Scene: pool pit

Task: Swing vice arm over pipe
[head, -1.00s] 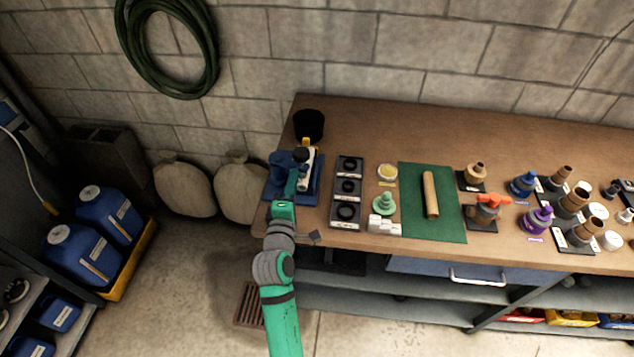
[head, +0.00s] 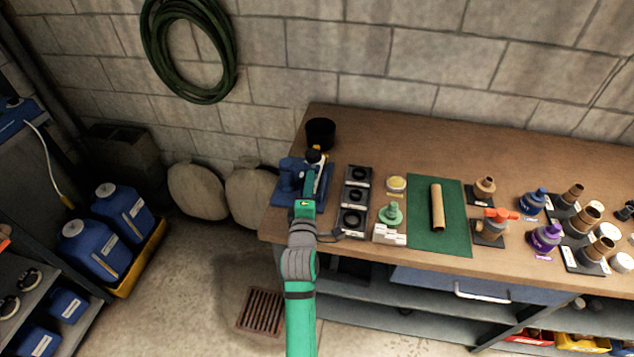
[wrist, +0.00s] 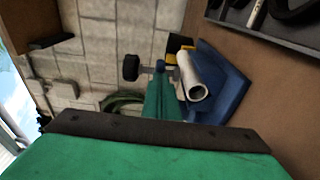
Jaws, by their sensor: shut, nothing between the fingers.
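The blue vice (head: 289,181) stands on the bench's left end, and its blue base shows in the wrist view (wrist: 232,82). A white pipe (wrist: 191,78) lies in it, its open end towards the wrist camera. A black-and-yellow part (wrist: 178,44) sits at the pipe's far end. A black knob on a grey rod (wrist: 131,67) is left of the pipe. My gripper (head: 310,175) is shut and empty, over the vice and close beside the pipe. In the wrist view my green finger (wrist: 160,100) partly hides the rod. Contact cannot be told.
A black cup (head: 320,132) stands behind the vice. A black tray with rings (head: 354,200) is close on the right, then a pale green fitting (head: 391,214) and a green mat (head: 425,238). The bench (head: 460,150) is clear along the back.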

